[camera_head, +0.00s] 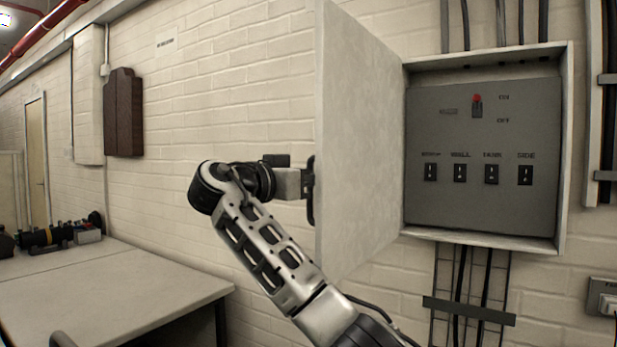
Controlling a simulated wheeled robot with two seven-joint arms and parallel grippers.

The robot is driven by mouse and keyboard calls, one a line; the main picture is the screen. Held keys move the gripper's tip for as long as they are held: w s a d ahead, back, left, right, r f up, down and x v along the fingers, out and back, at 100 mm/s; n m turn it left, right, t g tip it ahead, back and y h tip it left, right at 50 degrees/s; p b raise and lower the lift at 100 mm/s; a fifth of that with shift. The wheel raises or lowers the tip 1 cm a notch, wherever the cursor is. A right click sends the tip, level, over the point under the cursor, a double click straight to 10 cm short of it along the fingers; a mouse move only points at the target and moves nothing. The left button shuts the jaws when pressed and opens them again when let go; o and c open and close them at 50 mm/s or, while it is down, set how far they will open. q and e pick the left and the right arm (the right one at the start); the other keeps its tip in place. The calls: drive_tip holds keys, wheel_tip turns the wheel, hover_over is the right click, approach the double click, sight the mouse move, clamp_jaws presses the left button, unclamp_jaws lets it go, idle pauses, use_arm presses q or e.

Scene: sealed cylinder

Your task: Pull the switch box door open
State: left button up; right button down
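The switch box (485,150) is mounted on the wall at right. Its pale door (360,140) stands wide open, swung out on the left side. My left gripper is not in view.
A long pale table (110,290) runs along the wall at lower left, with dark equipment (55,235) at its far end. A brown panel (123,112) hangs on the wall. Cables and conduits run above and below the box.

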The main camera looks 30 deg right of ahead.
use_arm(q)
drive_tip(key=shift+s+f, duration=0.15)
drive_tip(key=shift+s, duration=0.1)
use_arm(e)
drive_tip(key=shift+d, duration=0.1)
drive_tip(key=c, duration=1.8)
unclamp_jaws()
drive_tip(key=shift+c, duration=0.2)
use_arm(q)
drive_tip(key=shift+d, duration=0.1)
use_arm(e)
drive_tip(key=shift+d, duration=0.15)
use_arm(q)
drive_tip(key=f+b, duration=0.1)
drive_tip(key=b, duration=0.2)
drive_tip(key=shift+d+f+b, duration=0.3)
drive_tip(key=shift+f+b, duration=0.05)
drive_tip(key=shift+b, duration=0.05)
use_arm(e)
drive_tip(key=v, duration=1.6)
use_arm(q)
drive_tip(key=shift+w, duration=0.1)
use_arm(e)
drive_tip(key=shift+w+f, duration=0.1)
drive_tip(key=shift+w, duration=0.1)
